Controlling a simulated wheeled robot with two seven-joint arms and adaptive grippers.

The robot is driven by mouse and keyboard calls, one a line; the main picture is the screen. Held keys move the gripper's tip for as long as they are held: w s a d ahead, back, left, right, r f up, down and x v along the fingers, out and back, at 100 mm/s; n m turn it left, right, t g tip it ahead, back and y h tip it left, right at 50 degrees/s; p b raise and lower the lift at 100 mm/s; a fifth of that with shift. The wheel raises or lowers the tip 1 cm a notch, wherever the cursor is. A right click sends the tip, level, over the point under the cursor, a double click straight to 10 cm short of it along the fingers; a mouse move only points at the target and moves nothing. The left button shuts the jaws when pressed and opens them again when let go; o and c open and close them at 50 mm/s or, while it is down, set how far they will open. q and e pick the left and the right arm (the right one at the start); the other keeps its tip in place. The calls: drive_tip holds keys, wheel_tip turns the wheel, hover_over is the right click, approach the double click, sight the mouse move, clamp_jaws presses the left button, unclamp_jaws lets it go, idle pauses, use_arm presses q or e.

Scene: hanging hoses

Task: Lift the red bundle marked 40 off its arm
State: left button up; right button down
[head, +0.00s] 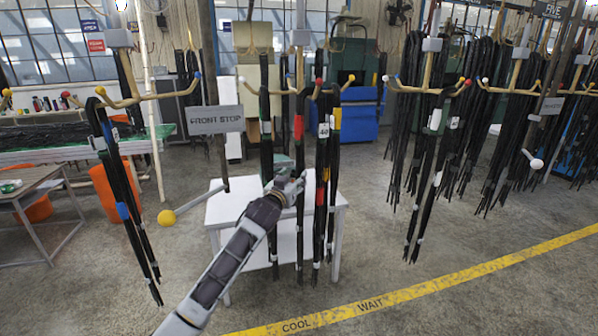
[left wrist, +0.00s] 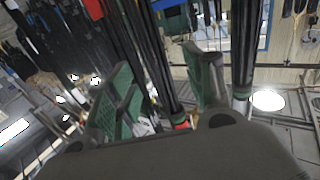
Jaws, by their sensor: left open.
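Black hose bundles hang from the middle rack's wooden arm (head: 310,92). One bundle (head: 299,128) has a broad red band near its top. Just right of it, a bundle with a white tag (head: 324,131) also shows red lower down; the tag's number is too small to read surely. My left gripper (head: 291,186) is at mid-height of these bundles, beside the red-banded one. In the left wrist view, its green-padded fingers (left wrist: 163,92) are apart, with black hoses (left wrist: 155,55) showing between and beyond them. I cannot tell whether they touch. My right gripper is out of view.
A white table (head: 225,210) stands behind the hanging bundles. A FRONT STOP sign (head: 215,120) and a yellow ball-ended rod (head: 168,217) are to the left. Another bundle (head: 118,185) hangs farther left. Racks of hoses (head: 480,110) fill the right. The front floor is clear.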

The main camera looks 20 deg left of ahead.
sight(298, 173)
use_arm(q)
drive_tip(key=shift+w+p, duration=0.35)
drive_tip(key=shift+w, duration=2.7)
drive_tip(key=c, duration=1)
clamp_jaws()
drive_tip(key=shift+o, duration=0.8)
unclamp_jaws()
clamp_jaws()
